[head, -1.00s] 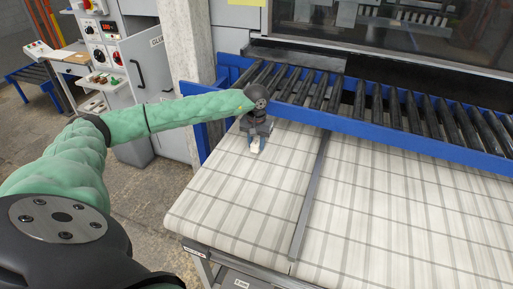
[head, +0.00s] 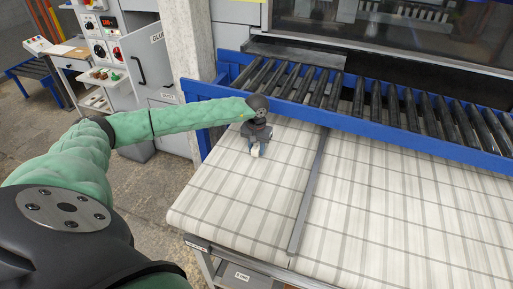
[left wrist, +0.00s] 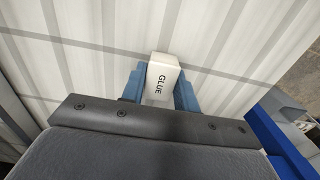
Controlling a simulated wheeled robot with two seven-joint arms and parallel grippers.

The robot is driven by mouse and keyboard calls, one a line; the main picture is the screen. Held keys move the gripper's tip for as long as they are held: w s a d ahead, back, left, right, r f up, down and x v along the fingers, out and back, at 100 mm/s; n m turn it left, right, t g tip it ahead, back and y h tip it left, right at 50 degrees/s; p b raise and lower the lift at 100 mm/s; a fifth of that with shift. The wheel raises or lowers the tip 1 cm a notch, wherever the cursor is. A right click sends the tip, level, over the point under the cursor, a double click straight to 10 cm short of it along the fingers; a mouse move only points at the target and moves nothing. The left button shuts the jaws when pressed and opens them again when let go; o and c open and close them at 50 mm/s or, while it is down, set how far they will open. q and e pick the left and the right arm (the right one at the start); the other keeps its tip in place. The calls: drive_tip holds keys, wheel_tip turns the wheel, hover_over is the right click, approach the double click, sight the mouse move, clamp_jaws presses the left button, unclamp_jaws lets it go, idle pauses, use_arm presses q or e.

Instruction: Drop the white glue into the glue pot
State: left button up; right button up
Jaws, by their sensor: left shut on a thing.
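The white glue is a small white block marked GLUE (left wrist: 161,78), seen in the left wrist view. My left gripper (left wrist: 160,92) is shut on it, with a blue finger on each side. In the head view the left gripper (head: 257,146) is over the far left part of the striped table, near the blue rail, and the glue's pale end (head: 255,153) shows at its tip. I cannot tell from these views whether the glue touches the table. I cannot make out a glue pot. My right gripper is in neither view.
A striped table top (head: 240,195) fills the middle, split by a grey metal strip (head: 309,195). Behind it runs a blue-framed roller conveyor (head: 390,105). A concrete pillar (head: 191,45) and a grey cabinet (head: 146,62) with partly readable lettering stand at left. Much of the table is clear.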

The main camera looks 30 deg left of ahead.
use_arm(q)
drive_tip(key=o, duration=1.1)
drive_tip(key=shift+c, duration=0.2)
drive_tip(key=shift+r, duration=0.1)
